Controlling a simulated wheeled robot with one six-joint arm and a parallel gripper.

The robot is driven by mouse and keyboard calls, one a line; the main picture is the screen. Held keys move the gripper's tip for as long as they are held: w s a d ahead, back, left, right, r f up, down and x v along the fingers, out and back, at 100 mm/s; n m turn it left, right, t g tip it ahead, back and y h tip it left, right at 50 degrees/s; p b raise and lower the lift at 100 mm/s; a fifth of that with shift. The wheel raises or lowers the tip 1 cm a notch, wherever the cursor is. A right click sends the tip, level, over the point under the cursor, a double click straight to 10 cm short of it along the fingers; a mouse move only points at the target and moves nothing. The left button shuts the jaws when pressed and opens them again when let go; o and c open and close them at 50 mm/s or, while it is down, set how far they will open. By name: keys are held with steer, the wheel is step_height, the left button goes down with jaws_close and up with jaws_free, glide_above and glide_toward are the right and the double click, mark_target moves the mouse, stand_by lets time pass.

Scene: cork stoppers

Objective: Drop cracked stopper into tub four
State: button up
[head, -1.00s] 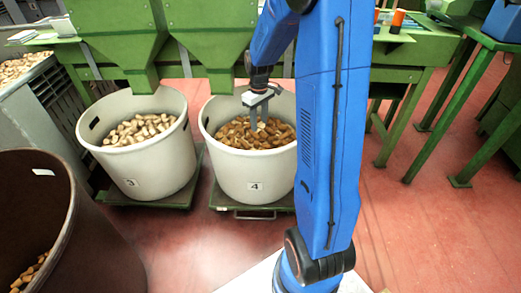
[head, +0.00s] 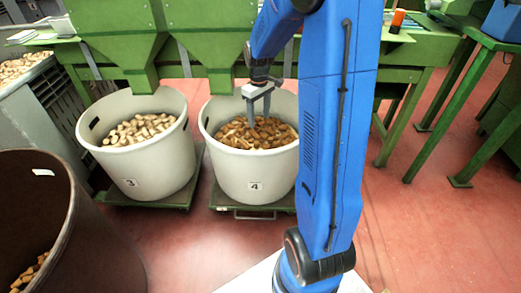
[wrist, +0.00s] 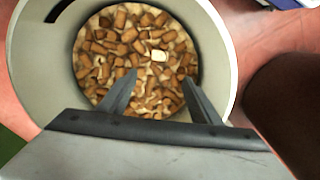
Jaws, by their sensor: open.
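Tub four (head: 228,176) is a pale grey round tub marked 4, part full of brown stoppers (head: 262,134). My gripper (head: 258,121) is over its mouth with the fingers spread and nothing between them. The wrist view shows my gripper (wrist: 158,78) pointing into the tub (wrist: 222,50). One paler, cream stopper (wrist: 158,56) lies on the brown stoppers, just beyond the fingertips and apart from them. No crack can be made out on it at this size.
Tub three (head: 150,172), full of pale stoppers, stands to the left. A dark brown bin (head: 95,245) is at the front left. Green hoppers (head: 212,30) hang behind the tubs. Red floor (head: 430,230) at the right is clear.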

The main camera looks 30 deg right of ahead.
step_height(320, 180, up, 14)
steer(key=shift+r, duration=0.15)
stand_by(0.3)
steer(key=shift+s, duration=0.1)
